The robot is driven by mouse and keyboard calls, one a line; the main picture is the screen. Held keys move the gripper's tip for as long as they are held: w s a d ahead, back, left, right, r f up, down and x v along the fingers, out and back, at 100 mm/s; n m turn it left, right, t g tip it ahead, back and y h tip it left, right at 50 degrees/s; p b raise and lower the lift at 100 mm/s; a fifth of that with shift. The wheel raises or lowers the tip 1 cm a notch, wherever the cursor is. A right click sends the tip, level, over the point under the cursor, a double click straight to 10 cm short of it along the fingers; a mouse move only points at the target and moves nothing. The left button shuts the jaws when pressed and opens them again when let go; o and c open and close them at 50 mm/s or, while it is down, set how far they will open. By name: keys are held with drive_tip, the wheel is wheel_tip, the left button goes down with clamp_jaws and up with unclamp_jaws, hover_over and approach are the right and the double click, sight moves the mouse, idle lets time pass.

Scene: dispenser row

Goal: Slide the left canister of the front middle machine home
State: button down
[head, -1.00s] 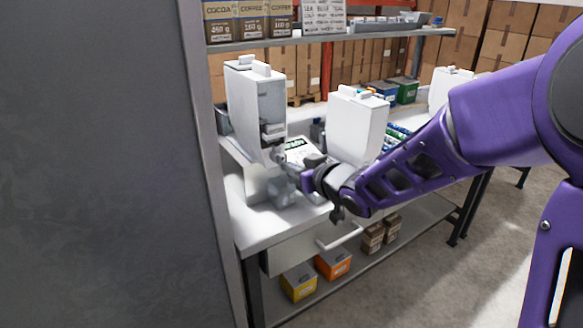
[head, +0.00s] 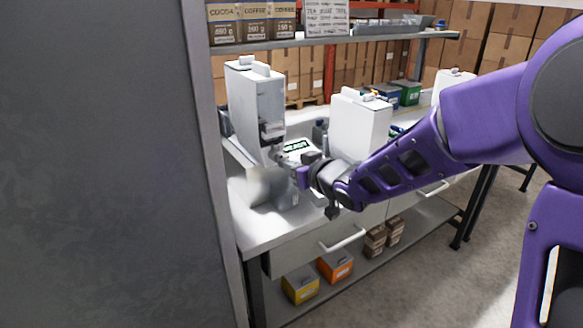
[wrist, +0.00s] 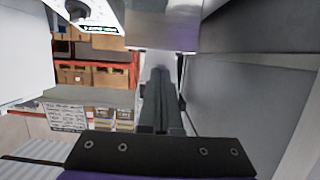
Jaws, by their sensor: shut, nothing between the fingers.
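The left canister (head: 257,100) is a tall white upright box with a grey-silver front, at the left of the bench in the head view. A second white canister (head: 360,128) stands to its right, with a lit display (head: 298,146) between them. My gripper (head: 280,168) is low in front of the left canister, beside its lower end. In the wrist view my gripper's fingers (wrist: 162,95) are together and empty, with a metal face (wrist: 165,22) just past their tips. I cannot tell if they touch it. The canister's seat is hidden.
A tall grey panel (head: 110,160) stands close on the left. A shelf (head: 330,38) with brown bags (head: 253,22) runs above and behind. Another white canister (head: 452,84) is farther right. Yellow (head: 300,284) and orange boxes (head: 335,265) sit below the bench.

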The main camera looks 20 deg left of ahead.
drive_tip(key=shift+w+a, duration=0.75)
drive_tip(key=shift+a, duration=0.2)
drive_tip(key=shift+w, duration=0.1)
